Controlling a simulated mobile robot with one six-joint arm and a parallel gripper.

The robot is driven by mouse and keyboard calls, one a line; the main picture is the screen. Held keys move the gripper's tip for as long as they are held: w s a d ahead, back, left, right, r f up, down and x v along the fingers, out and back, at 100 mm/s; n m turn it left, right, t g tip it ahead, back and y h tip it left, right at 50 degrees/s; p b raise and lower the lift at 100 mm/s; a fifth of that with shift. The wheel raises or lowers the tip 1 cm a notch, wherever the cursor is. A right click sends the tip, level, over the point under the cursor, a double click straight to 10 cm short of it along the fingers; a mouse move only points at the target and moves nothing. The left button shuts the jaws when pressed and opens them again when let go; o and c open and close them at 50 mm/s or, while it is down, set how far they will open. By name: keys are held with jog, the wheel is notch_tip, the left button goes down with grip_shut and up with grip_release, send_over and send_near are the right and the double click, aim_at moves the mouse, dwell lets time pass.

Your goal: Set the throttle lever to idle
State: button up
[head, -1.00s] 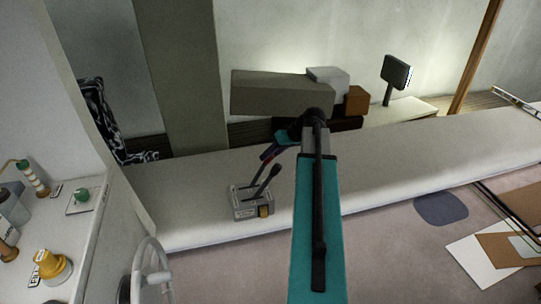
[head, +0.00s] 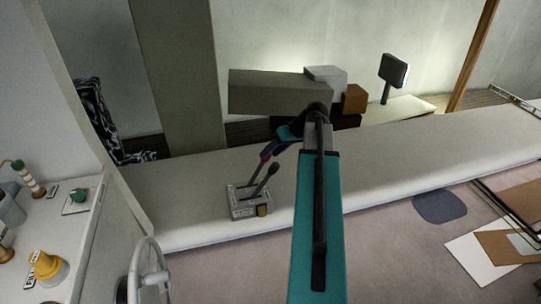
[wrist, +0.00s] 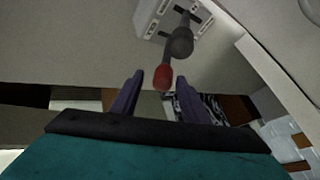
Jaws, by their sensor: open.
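A light grey control box (head: 250,208) with two levers stands on the pale bench. One lever has a black knob (head: 272,168); the other has a red knob, clear in the wrist view (wrist: 163,77). The black knob also shows there (wrist: 181,42), just beyond the red one. I cannot tell from labels which is the throttle lever.
A steering wheel (head: 150,272) and a white panel with a yellow knob (head: 49,266) and green knob (head: 79,195) are at left. Grey and brown boxes (head: 280,92) sit behind my arm. The bench (head: 400,160) is clear to the right.

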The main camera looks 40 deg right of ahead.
jog(key=b+v, duration=0.2)
jog(key=v, duration=0.9)
jog(key=shift+s+r+b, duration=0.25)
jog(key=shift+s+b, duration=0.05)
jog(key=shift+b, duration=0.1)
jog(key=shift+d, duration=0.1)
jog(key=shift+s, duration=0.1)
